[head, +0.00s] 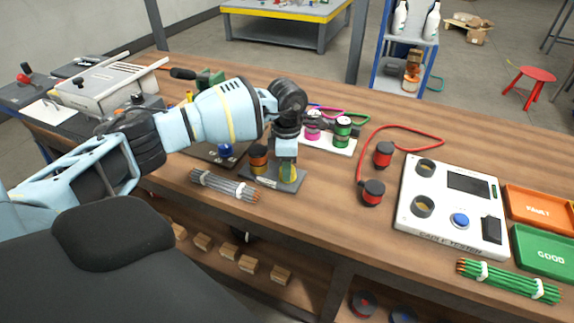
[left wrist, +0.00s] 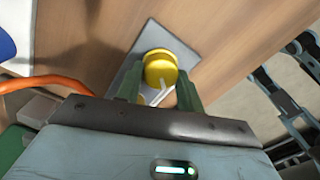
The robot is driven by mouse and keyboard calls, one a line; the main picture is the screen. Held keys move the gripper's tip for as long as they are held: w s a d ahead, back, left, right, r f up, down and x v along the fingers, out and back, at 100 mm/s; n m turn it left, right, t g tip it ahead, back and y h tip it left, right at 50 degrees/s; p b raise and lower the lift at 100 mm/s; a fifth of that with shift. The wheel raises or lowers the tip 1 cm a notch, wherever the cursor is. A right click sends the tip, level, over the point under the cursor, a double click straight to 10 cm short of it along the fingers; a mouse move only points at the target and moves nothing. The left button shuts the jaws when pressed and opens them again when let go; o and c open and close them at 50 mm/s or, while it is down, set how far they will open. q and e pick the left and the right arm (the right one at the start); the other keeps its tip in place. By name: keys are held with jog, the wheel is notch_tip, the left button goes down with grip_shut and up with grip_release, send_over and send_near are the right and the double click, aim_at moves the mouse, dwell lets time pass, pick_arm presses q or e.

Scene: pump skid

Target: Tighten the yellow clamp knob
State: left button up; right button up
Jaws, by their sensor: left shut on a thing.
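The yellow clamp knob (head: 289,176) stands on a small grey base plate (head: 258,180) near the front edge of the bench. In the left wrist view the round yellow knob (left wrist: 160,67) shows over the grey plate (left wrist: 186,56), between two green fingers. My left gripper (head: 287,162) reaches down from above, shut on the yellow knob; it also shows in the left wrist view (left wrist: 160,92). The fingers hide part of the knob. My right gripper is in neither view.
An orange-and-black part (head: 259,157) stands close left of the gripper. A grey cable bundle (head: 225,186) lies in front. A white board (head: 325,142) with pink and green parts is behind. Red connectors (head: 373,192) and a cable tester (head: 453,206) are to the right.

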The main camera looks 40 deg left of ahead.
pick_arm(q)
jog(key=shift+m, duration=0.5)
jog(key=o, duration=1)
jog(key=shift+r, duration=0.1)
notch_tip(320, 180, up, 8)
jog(key=shift+w+f, duration=0.1)
jog(key=shift+f, duration=0.05)
jog(key=shift+f, duration=0.1)
dwell(0.4)
